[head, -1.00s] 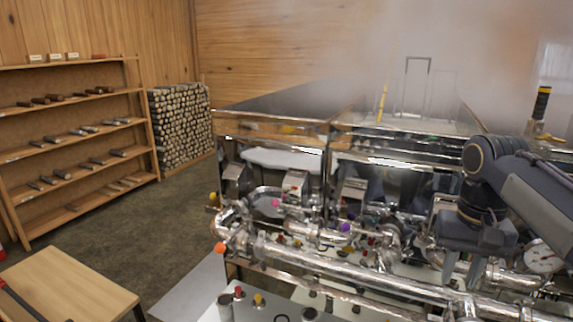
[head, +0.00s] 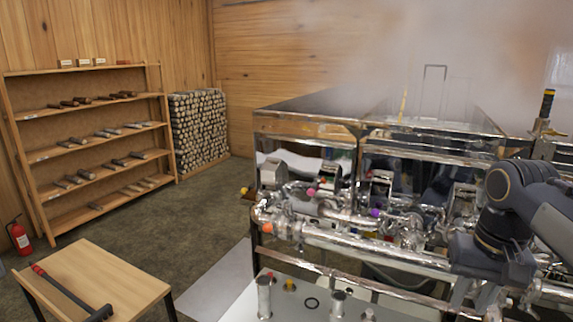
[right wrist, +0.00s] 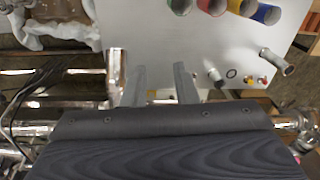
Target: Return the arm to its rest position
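My right arm enters the head view from the right, bent, with its dark wrist pointing down. My right gripper (head: 476,298) hangs in front of the steel pipework of the evaporator (head: 310,125), low at the right. In the right wrist view its two grey fingers (right wrist: 160,70) stand apart with nothing between them, above the pale panel (right wrist: 150,30) and pipes. Whether the fingers touch any pipe cannot be told. My left gripper is not in view.
Pipes with coloured knobs run along the evaporator's front. A wooden table (head: 98,270) with a red-handled tool (head: 70,292) stands at lower left. A fire extinguisher (head: 19,237), a tool shelf (head: 95,105) and stacked logs (head: 198,130) lie beyond. Floor between is clear. Steam hangs above.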

